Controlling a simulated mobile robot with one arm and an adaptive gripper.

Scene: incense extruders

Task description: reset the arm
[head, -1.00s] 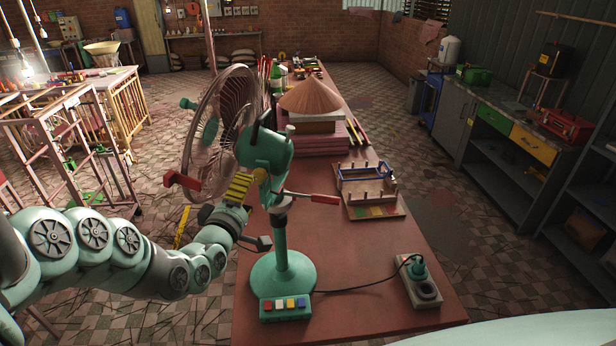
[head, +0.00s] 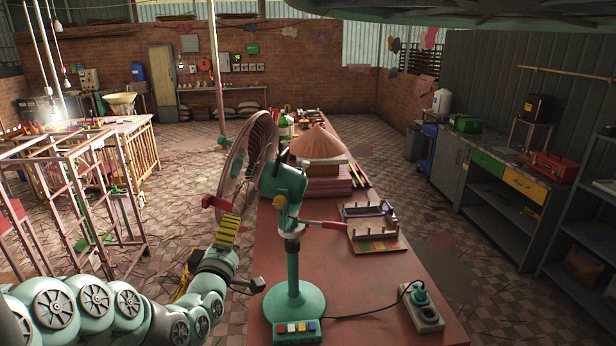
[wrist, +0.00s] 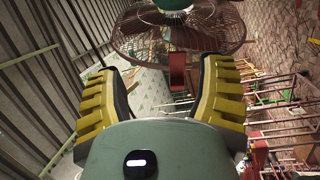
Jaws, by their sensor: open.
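My gripper (head: 228,230) has yellow ribbed pads on black fingers and shows left of the fan's stand in the head view. It also shows in the wrist view (wrist: 160,75), with its two fingers wide apart and nothing held between them. My teal jointed arm (head: 130,310) runs in from the lower left of the head view. The standing fan (head: 283,182), with a teal body and a wire cage, is on the table. In the wrist view the fan's cage (wrist: 180,30) lies beyond the fingertips, apart from them.
The long red table (head: 365,295) bears a power strip (head: 423,315), a wooden pegged rack (head: 375,243), and a conical hat (head: 318,143) on pink stacks. Pink metal frames (head: 75,190) stand at left. Cabinets (head: 510,200) line the right wall. Floor between is open.

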